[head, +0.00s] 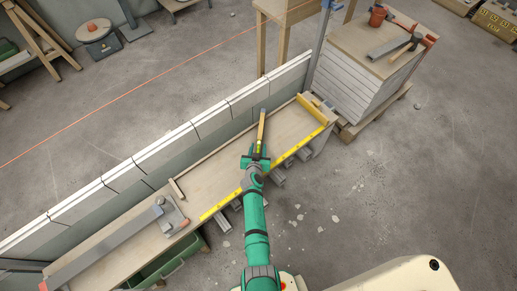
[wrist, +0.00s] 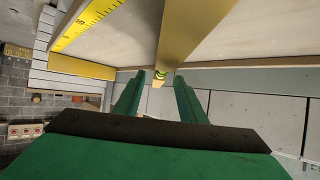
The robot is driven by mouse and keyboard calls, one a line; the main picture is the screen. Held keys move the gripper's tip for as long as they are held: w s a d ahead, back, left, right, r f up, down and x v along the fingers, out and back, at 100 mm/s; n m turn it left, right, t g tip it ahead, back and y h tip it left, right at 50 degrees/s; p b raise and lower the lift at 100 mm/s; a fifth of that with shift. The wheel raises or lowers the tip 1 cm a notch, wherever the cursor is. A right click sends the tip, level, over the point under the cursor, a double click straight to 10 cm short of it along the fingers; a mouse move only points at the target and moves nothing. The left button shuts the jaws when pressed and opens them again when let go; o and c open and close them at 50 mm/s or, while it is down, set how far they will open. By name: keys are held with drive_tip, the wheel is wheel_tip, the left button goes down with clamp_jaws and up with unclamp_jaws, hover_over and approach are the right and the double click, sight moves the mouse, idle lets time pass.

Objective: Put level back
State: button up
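The level is a long yellow bar (head: 262,130) with a small green vial. In the head view it reaches from my gripper (head: 257,157) over the bench toward the low wall. In the wrist view the level (wrist: 197,35) runs from the top edge down to between the fingertips of my gripper (wrist: 160,76), with its vial there. The fingers stand apart, with a narrow gap seen on either side of the bar. I cannot tell whether the level rests on anything, and its near end is out of the wrist view.
The bench (head: 215,178) has a yellow rule (head: 222,205) along its front edge and a yellow strip (head: 313,117) at its right end. A grey metal tool (head: 115,243) covers its left part. A low wall (head: 165,155) runs behind. A board stack (head: 352,78) stands right. Open floor lies front right.

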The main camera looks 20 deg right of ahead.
drive_tip(key=shift+a+r, duration=0.2)
drive_tip(key=shift+r, duration=0.1)
drive_tip(key=shift+s+a+r, duration=0.1)
drive_tip(key=shift+s+r, duration=0.1)
drive_tip(key=shift+s, duration=0.05)
drive_tip(key=v, duration=1.1)
drive_tip(key=s+a+r+n+t+y, duration=0.1)
drive_tip(key=s+a+r, duration=0.25)
drive_tip(key=s, duration=0.35)
drive_tip(key=s+a+r+n+t+y, duration=0.1)
drive_tip(key=s+a+r, duration=0.1)
drive_tip(key=s+a, duration=0.35)
drive_tip(key=s+a+r+n+y, duration=0.1)
drive_tip(key=s+a+r+y, duration=0.1)
drive_tip(key=s, duration=0.7)
drive_tip(key=s+a+r+n+t, duration=0.1)
drive_tip(key=s+r, duration=0.5)
drive_tip(key=r, duration=0.4)
drive_tip(key=s+a+r+n+t+y, duration=0.1)
drive_tip(key=s+a+r, duration=0.1)
drive_tip(key=s+r, duration=0.5)
wheel_tip(320, 180, up, 3)
drive_tip(key=shift+a, duration=0.1)
